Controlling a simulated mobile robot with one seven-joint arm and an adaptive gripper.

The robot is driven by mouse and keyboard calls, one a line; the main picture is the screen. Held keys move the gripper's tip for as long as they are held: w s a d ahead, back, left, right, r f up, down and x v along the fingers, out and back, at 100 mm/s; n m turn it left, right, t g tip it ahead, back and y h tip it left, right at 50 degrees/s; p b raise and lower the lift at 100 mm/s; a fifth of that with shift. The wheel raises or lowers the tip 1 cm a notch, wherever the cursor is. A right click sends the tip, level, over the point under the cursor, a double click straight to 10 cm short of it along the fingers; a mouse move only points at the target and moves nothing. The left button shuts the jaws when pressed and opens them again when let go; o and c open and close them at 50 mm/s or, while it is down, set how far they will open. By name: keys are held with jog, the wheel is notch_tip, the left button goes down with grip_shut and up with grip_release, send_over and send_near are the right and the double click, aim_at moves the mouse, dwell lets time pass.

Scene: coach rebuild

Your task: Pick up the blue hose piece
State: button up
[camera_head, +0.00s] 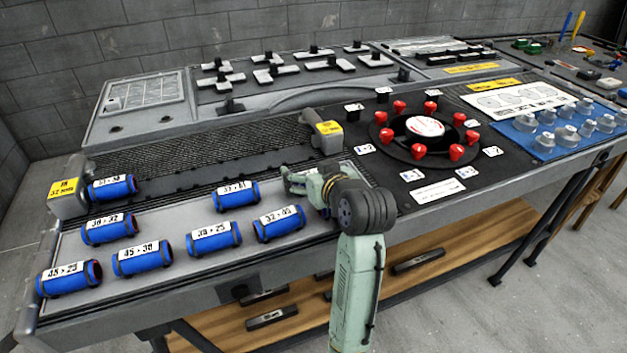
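Several blue hose pieces with white number labels lie on the grey bench top. The nearest to my gripper is one at the right of the group (279,224). Others lie at the upper middle (236,195), the centre (213,238), the lower middle (142,258), the far left (69,278) and the left (109,229). One more blue piece (112,188) sits beside a yellow-topped block (67,186). My gripper (290,181) is above the bench, right of the upper middle piece and apart from it. Its fingers are too small to read.
A second yellow-topped block (324,132) stands behind my gripper on the dark ribbed track (215,150). A black turntable (425,135) with red knobs is to the right. A blue mat (510,132) with grey fittings lies further right. My arm covers part of the bench's front edge.

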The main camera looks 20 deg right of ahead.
jog(key=c, duration=0.9)
jog(key=shift+r, duration=0.1)
notch_tip(320, 180, up, 10)
jog(key=shift+f+b, duration=0.1)
jog(key=shift+b, duration=0.3)
